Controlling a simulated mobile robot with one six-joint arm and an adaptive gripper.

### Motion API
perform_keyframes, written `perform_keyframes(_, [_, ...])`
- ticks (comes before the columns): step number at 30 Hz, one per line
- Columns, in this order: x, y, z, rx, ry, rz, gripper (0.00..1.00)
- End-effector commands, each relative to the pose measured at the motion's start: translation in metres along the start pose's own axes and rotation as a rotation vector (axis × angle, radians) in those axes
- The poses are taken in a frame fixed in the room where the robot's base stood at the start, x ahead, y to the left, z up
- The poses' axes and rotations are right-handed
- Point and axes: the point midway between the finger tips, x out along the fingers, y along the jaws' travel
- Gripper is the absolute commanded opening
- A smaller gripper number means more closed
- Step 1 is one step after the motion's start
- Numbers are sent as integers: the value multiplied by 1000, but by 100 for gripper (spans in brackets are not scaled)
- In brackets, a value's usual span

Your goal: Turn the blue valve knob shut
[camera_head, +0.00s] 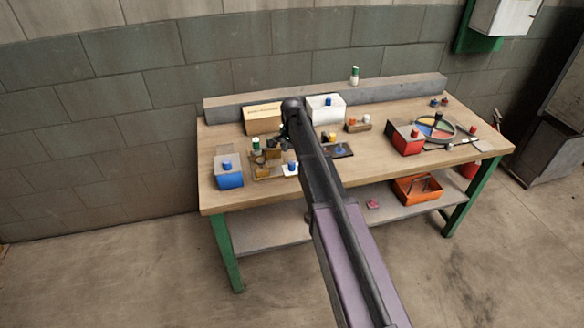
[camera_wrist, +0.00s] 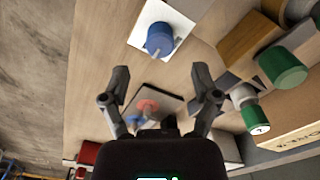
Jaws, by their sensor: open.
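A blue knob (camera_wrist: 160,38) sits on a white square plate (camera_wrist: 176,20) on the table, at the top of the wrist view. In the head view a blue knob on a small white plate (camera_head: 291,170) shows just left of my arm. My gripper (camera_wrist: 160,78) is open and empty, its two fingers apart, with the knob beyond the fingertips and not between them. In the head view my arm hides most of the gripper. I cannot tell the knob's turn position.
A blue box (camera_head: 229,178) stands at the table's left end. A cardboard box (camera_head: 263,118) and a white bin (camera_head: 325,110) stand at the back. A green-capped item (camera_wrist: 282,68) is right of the knob in the wrist view. A red box (camera_head: 406,140) stands at right.

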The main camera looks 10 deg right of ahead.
Motion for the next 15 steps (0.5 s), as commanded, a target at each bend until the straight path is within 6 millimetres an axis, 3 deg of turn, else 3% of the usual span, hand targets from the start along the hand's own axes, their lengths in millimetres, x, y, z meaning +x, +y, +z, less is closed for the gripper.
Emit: perform_keyframes(15, [42, 0, 0, 0, 0, 0, 79])
